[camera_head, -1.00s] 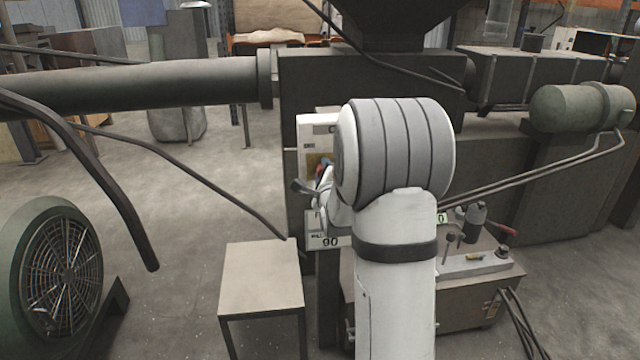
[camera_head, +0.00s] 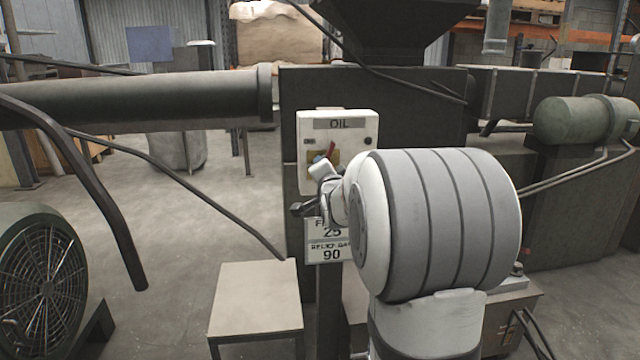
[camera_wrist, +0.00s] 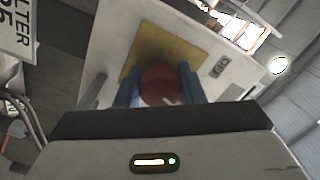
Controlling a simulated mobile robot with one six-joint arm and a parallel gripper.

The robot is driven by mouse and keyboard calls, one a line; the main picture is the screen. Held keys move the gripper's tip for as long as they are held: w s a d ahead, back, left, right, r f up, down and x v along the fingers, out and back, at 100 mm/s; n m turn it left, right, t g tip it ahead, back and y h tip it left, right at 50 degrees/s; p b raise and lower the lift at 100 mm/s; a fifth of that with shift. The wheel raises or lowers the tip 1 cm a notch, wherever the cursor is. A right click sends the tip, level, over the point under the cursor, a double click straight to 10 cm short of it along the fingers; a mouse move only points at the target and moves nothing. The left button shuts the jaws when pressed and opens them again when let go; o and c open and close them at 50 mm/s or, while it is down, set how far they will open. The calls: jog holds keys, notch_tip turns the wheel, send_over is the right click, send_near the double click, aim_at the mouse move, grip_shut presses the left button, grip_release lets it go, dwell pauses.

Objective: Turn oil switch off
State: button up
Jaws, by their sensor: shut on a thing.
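The white oil switch box (camera_head: 343,125), labelled OIL, is fixed to the front of the dark machine. It fills the upper middle of the wrist view (camera_wrist: 118,45), tilted. Its red switch knob (camera_wrist: 158,84) sits on a yellow plate (camera_wrist: 165,48). My gripper (camera_wrist: 160,88) has its two blue fingers on either side of the red knob, shut on it. In the head view my gripper (camera_head: 322,165) is in front of the box, and my wrist and arm hide part of it. The knob's exact angle is hard to tell.
A white sign (camera_head: 328,250) hangs below the box. A small table (camera_head: 256,296) stands at lower left, a fan housing (camera_head: 45,285) at far left. A dark bent pipe (camera_head: 105,205) crosses the left side. The machine body (camera_head: 415,110) is behind my arm.

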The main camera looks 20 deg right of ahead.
jog(key=shift+d+r+n+b, duration=0.1)
jog(key=shift+n+b, duration=0.6)
jog(key=shift+n, duration=0.25)
jog(key=shift+d+r+n+b, duration=0.1)
jog(key=shift+n+b, duration=0.6)
jog(key=shift+n, duration=0.25)
jog(key=shift+r, duration=0.15)
jog(key=o, duration=1)
jog(key=shift+a+f, duration=0.1)
jog(key=shift+f, duration=0.1)
jog(key=shift+p+v, duration=0.35)
jog(key=shift+v, duration=3.55)
